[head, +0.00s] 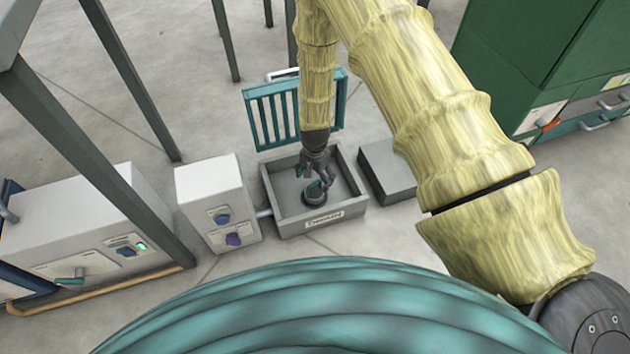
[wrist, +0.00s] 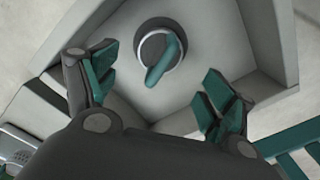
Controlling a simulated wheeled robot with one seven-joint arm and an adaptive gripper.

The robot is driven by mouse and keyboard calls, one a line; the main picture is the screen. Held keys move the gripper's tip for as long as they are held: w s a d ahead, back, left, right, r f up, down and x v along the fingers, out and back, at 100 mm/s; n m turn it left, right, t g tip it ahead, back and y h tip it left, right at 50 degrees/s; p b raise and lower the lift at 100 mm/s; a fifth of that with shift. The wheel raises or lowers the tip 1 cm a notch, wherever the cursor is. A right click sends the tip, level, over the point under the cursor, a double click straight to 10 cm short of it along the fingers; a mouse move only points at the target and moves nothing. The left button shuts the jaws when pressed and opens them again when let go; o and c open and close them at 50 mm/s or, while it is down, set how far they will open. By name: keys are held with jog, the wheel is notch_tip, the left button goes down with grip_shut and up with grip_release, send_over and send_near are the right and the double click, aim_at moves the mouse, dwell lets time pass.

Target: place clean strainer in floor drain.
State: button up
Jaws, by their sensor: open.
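A round dark strainer-like piece (head: 314,195) with a teal handle is at the floor of a grey open basin (head: 292,226). My gripper (head: 320,176) points down into the basin just above the piece. In the wrist view its jaws (wrist: 158,88) are open and empty, spread to either side below the handle, apart from it.
A teal slatted rack (head: 267,117) stands behind the basin. A white control box (head: 214,190) with knobs is close on its left, and a grey block (head: 384,172) on its right. Green cabinets (head: 530,60) stand at the right. Dark posts (head: 130,78) rise at the left.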

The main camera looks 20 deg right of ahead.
jog(key=shift+r+p, duration=0.4)
jog(key=shift+r, duration=0.95)
jog(key=s+f, duration=0.1)
jog(key=s, duration=0.2)
jog(key=s+d+f+n, duration=0.1)
jog(key=s, duration=0.2)
jog(key=s+d+f+n, duration=0.1)
jog(key=s, duration=0.2)
jog(key=shift+s+f, duration=0.1)
jog(key=shift+s, duration=0.3)
jog(key=s+r+n, duration=0.1)
jog(key=s+n, duration=0.3)
jog(key=s, duration=0.9)
jog(key=s+d+r+n, duration=0.1)
jog(key=s+r+n, duration=0.1)
jog(key=s, duration=1.1)
jog(key=shift+s+d+n, duration=0.15)
jog(key=shift+s+n, duration=0.2)
jog(key=shift+n, duration=0.55)
